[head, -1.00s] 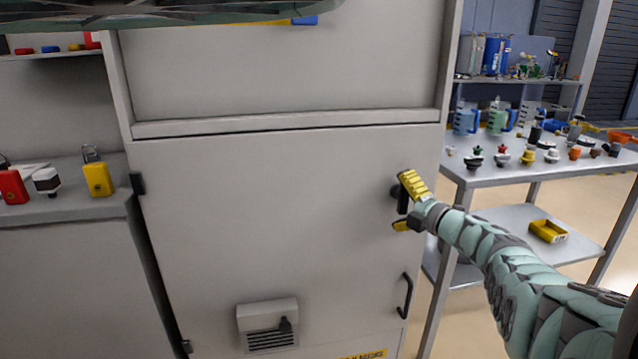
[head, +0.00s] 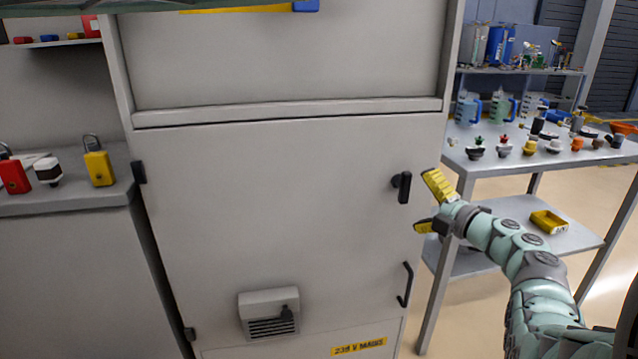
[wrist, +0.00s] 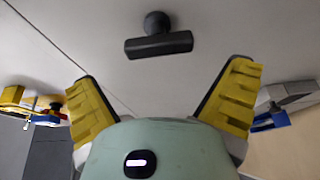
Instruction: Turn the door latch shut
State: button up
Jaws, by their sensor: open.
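The door latch (head: 404,187) is a black handle on a round base near the right edge of the grey cabinet door (head: 270,220). In the head view its bar stands upright, and the door lies flush in its frame. My gripper (head: 424,200) is open and empty just right of the latch, apart from it, its yellow fingers pointing at the door. In the wrist view the latch (wrist: 158,44) is ahead of and between the spread fingers (wrist: 158,92), with a gap to it. Nothing hides the latch.
A black pull handle (head: 405,284) and a vent box (head: 268,312) are lower on the door. A metal table (head: 480,168) with jugs and several small caps stands close on the right. Padlocks (head: 98,162) sit on the left counter.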

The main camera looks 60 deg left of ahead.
jog(key=d, duration=0.6)
dwell(0.4)
